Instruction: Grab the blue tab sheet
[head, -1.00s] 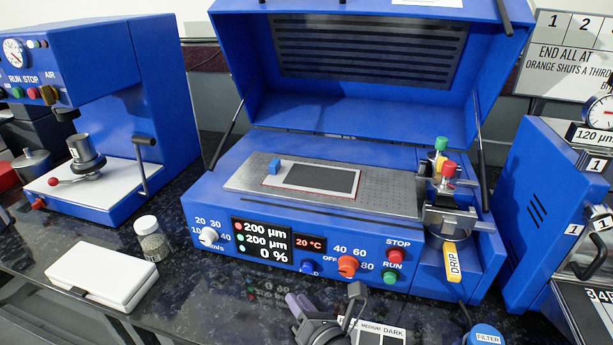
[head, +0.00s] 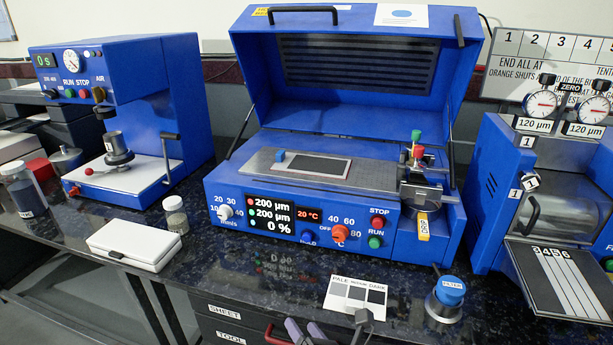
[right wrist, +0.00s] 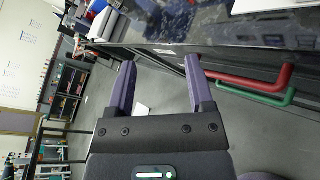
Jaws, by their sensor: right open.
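A sheet with a dark rectangle and a pale border (head: 336,168) lies flat on the grey perforated plate (head: 375,179) of the blue machine in the middle. A small blue tab (head: 281,155) stands at the sheet's left end. My right gripper (head: 305,328) shows at the bottom edge of the head view, low in front of the counter and well apart from the sheet. In the right wrist view its two purple fingers (right wrist: 160,65) are spread with nothing between them. My left gripper is not in view.
The machine's lid (head: 362,60) is raised. A white case (head: 137,244), a small jar (head: 175,216), a shade card (head: 357,296) and a blue-topped filter (head: 450,291) stand on the dark counter. Drawers with a red handle (right wrist: 250,78) are below the counter edge.

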